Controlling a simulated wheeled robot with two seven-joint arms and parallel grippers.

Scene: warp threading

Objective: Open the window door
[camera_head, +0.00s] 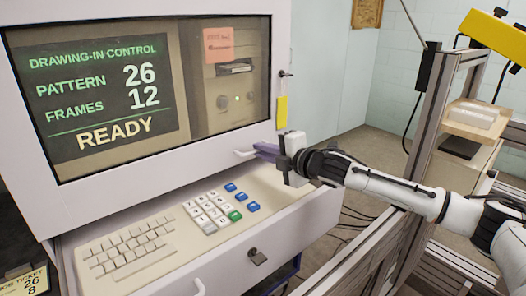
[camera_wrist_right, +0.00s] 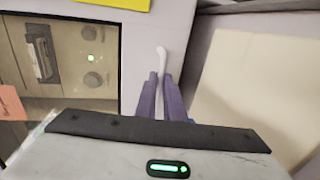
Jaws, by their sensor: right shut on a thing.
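The window door (camera_head: 160,187) is a pale frame around a dark pane on the console cabinet. It looks closed, and the control screen shows through its pane. Its small white handle (camera_head: 243,153) sticks out at the lower right of the frame. My right gripper (camera_head: 263,151) reaches it from the right, its purple fingers shut on the handle. In the right wrist view, the white handle (camera_wrist_right: 162,55) rises from between the two close fingers (camera_wrist_right: 161,90). My left gripper is not in view.
Below the door, an open drawer (camera_head: 277,222) holds a keyboard (camera_head: 130,247) and a colored keypad (camera_head: 212,210). A yellow tag (camera_head: 282,111) hangs at the door's right edge. A metal frame (camera_head: 428,110) stands at right, with open floor between.

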